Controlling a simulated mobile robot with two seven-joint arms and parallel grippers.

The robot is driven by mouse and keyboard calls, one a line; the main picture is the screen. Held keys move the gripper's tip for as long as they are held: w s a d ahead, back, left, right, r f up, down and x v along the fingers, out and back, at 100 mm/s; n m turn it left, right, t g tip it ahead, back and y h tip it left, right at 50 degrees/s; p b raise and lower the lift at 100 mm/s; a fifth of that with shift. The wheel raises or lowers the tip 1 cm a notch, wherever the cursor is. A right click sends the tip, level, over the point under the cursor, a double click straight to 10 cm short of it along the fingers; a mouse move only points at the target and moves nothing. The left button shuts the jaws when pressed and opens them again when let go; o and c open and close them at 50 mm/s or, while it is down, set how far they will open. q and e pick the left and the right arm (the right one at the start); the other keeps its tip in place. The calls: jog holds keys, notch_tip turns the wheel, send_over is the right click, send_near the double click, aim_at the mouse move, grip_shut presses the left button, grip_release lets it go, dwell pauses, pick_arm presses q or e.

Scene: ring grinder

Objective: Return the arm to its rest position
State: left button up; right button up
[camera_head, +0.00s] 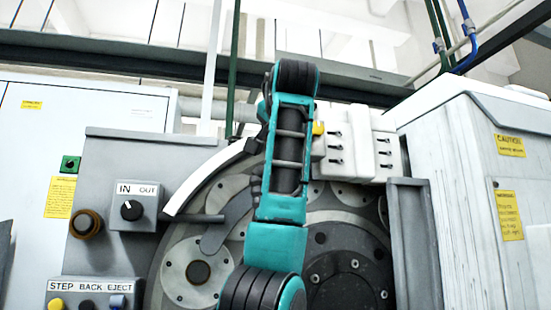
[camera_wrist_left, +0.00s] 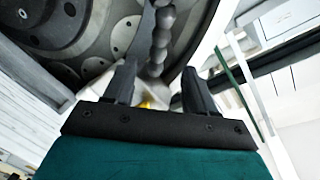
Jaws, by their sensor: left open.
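My left arm rises through the middle of the head view in front of the grinder, with teal links and black joints. A grey beaded hose (camera_wrist_left: 161,38) appears between and beyond the fingertips. I cannot tell whether they touch it. A small yellow part (camera_wrist_left: 146,103) shows between the fingers, partly hidden. My right gripper is in neither view.
The grinder's round plate (camera_head: 340,265) is behind the arm. A white block (camera_head: 345,145) and a grey upright panel (camera_head: 413,245) stand to its right. At left are an IN/OUT knob (camera_head: 131,210) and a button box (camera_head: 90,298). A white cabinet (camera_head: 460,170) fills the right side.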

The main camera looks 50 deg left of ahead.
pick_arm(q)
jog(key=shift+v, duration=0.95)
